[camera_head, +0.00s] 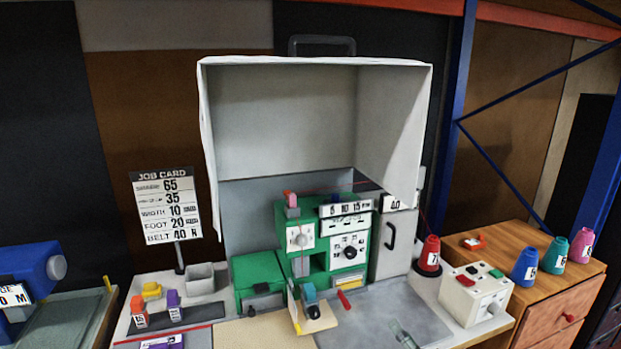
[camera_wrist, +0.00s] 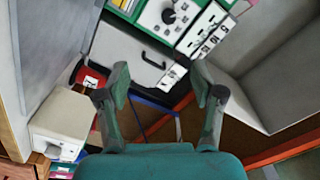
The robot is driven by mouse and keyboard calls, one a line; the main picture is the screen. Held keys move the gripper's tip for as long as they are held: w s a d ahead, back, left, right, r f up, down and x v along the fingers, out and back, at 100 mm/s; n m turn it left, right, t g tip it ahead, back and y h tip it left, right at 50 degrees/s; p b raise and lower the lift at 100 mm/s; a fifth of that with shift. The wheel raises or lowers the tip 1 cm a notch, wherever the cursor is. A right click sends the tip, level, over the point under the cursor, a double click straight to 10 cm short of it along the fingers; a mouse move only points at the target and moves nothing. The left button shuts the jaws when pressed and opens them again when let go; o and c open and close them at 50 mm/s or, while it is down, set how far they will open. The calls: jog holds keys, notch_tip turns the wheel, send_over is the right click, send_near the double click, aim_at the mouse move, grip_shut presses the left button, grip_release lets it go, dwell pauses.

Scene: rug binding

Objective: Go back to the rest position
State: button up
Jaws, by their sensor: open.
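My gripper (camera_wrist: 161,68) shows in the wrist view with its two grey-green fingers spread apart and nothing between them. Beyond the fingers are the grey cabinet door with a black handle (camera_wrist: 130,45) and the green machine with its dial (camera_wrist: 170,14). The wrist picture is tilted. In the head view the green sewing machine (camera_head: 262,268) stands on the bench inside a white hood (camera_head: 285,110). A small grey-green piece (camera_head: 403,335) at the bottom edge may be part of my gripper; I cannot tell.
A red thread cone (camera_head: 431,255) and a cream control box (camera_head: 475,295) stand right of the machine. Blue, teal and pink cones stand on a wooden cabinet (camera_head: 540,265). A job card (camera_head: 165,205) stands at left. The grey bench plate (camera_head: 375,320) is mostly clear.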

jog(key=s+a+f+g+h, duration=0.1)
jog(key=s+f+h, duration=0.1)
jog(key=s+f, duration=0.5)
jog(key=s+f+n+h, duration=0.1)
jog(key=s+f, duration=0.2)
jog(key=s, duration=0.8)
jog(key=s+a+f+g+h, duration=0.15)
jog(key=s+f, duration=0.35)
jog(key=s, duration=0.5)
jog(key=s+r+n, duration=0.3)
jog(key=s+r, duration=0.3)
jog(key=s, duration=0.7)
jog(key=s+a+r+n+h, duration=0.1)
jog(key=s+r+n, duration=0.2)
jog(key=s, duration=0.9)
notch_tip(320, 180, up, 3)
jog(key=shift+s+f, duration=0.15)
jog(key=shift+s, duration=0.2)
